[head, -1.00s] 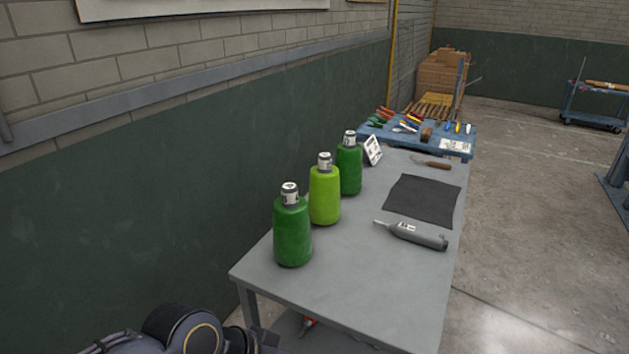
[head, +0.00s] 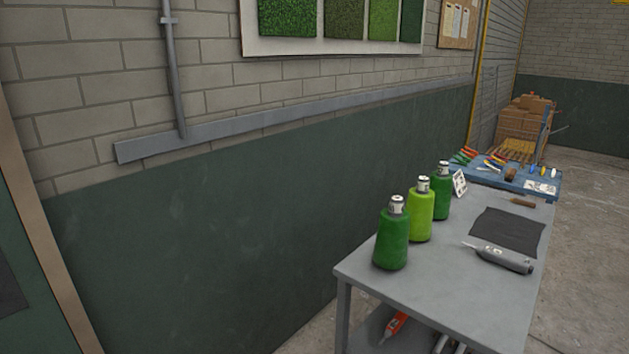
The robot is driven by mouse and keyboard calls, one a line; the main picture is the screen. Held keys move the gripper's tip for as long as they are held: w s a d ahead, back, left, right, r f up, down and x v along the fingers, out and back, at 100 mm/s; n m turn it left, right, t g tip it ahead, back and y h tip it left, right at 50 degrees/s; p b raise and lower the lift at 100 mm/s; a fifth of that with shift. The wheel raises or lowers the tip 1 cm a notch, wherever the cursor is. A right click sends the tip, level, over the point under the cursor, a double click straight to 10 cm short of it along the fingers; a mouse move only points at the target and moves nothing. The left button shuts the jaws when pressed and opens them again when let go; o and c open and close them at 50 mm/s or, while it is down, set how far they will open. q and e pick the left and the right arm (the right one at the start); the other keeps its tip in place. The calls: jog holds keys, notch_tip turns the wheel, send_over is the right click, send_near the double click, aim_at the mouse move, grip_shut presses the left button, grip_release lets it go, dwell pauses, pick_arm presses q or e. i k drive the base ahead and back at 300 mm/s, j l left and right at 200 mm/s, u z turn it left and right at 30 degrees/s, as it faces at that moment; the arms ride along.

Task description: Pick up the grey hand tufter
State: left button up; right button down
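The grey hand tufter (head: 504,258) lies on its side on the grey table (head: 425,289), near the table's right edge. Its thin metal tip points left and its thicker body lies to the right. It sits just in front of a dark square mat (head: 508,231). Neither of my grippers shows in the head view.
Three green cones, dark (head: 391,236), lime (head: 420,211) and dark (head: 442,192), stand along the table's wall side. A small white card (head: 459,183) and a brown-handled tool (head: 523,202) are farther back. An orange tool (head: 394,327) lies on the lower shelf. Open floor lies right.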

aim_at(517, 265)
jog(key=l+u, duration=0.45)
jog(key=i+l+u, duration=0.1)
jog(key=l+u, duration=0.15)
jog(key=u, duration=0.2)
jog(key=l+u, duration=0.4)
jog(key=k+l+u, duration=0.15)
jog(key=u, duration=0.3)
jog(key=k+l, duration=0.2)
jog(key=l, duration=0.3)
jog(key=k+l, duration=0.2)
jog(key=l, duration=0.3)
jog(key=k+l, duration=0.2)
jog(key=l, duration=0.3)
jog(key=k+l, duration=0.15)
jog(key=l, duration=0.35)
jog(key=k+l, duration=0.2)
jog(key=l, duration=0.3)
jog(key=k+l, duration=0.2)
jog(key=l, duration=0.3)
jog(key=k+l, duration=0.2)
jog(key=l, duration=0.3)
jog(key=k+l, duration=0.2)
jog(key=l, duration=0.3)
